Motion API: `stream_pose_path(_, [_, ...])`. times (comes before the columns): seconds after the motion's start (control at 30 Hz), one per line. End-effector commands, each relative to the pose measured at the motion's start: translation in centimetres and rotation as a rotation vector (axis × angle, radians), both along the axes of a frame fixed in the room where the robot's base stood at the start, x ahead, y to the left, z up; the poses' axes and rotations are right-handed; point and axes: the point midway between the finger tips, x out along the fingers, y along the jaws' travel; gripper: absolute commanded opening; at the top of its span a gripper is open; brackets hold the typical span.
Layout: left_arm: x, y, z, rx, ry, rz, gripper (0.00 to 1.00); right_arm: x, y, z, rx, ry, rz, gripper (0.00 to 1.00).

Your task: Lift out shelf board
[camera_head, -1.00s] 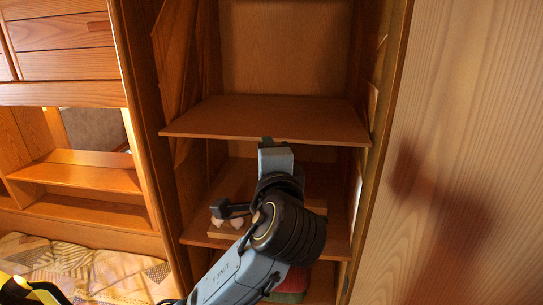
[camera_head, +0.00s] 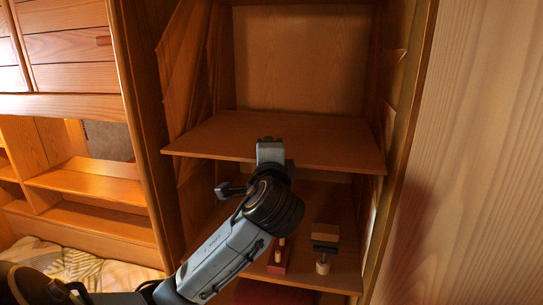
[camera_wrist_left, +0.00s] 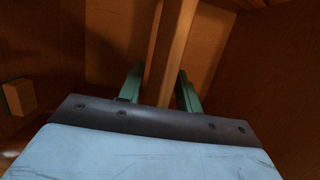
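The shelf board (camera_head: 225,135) is a brown wooden panel lying across the open cabinet, above a lower shelf. My left gripper (camera_head: 270,145) reaches its front edge from below left; the fingertips are hard to make out in the head view. In the left wrist view, the two green fingers (camera_wrist_left: 163,88) stand apart, one on each side of a wooden strip (camera_wrist_left: 172,50) that looks like the board's edge. A gap shows on the left of the strip; contact on the right cannot be told. My right gripper is not in view.
Small items stand on the lower shelf (camera_head: 345,278): a red piece (camera_head: 280,258) with light pegs and a dark-topped white item (camera_head: 323,262). Cabinet side walls (camera_head: 190,80) flank the board closely. A patterned bed (camera_head: 85,268) lies at left. Space above the board is clear.

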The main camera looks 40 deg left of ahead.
Motion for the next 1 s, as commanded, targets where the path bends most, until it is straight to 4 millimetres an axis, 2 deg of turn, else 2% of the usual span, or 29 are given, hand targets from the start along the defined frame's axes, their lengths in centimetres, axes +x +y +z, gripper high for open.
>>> stream_pose_path(0.13, [-0.01, -0.01, -0.02, 0.000, 0.000, 0.000, 0.32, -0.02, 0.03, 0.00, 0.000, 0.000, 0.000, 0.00])
stream_pose_path(0.3, [0.00, -0.03, -0.02, 0.000, 0.000, 0.000, 0.10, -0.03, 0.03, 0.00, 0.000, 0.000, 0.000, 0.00])
stream_pose_path(0.4, [0.00, -0.03, -0.02, 0.000, 0.000, 0.000, 0.00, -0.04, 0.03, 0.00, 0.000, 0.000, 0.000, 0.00])
stream_pose_path(0.63, [0.00, -0.04, -0.03, -0.001, 0.001, 0.000, 0.00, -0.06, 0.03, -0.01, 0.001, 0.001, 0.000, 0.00])
stream_pose_path(0.67, [-0.04, -0.02, 0.22, 0.003, -0.007, 0.000, 0.06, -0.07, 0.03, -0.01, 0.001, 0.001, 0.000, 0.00])
stream_pose_path(0.7, [-0.04, -0.02, 0.22, 0.003, -0.007, 0.000, 0.01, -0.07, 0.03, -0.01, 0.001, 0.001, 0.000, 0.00])
stream_pose_path(0.73, [-0.04, -0.02, 0.21, 0.002, -0.006, 0.000, 0.00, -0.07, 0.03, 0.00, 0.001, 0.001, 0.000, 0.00])
stream_pose_path(1.0, [-0.02, -0.02, 0.21, 0.002, -0.005, 0.000, 0.00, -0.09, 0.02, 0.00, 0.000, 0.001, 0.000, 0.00])
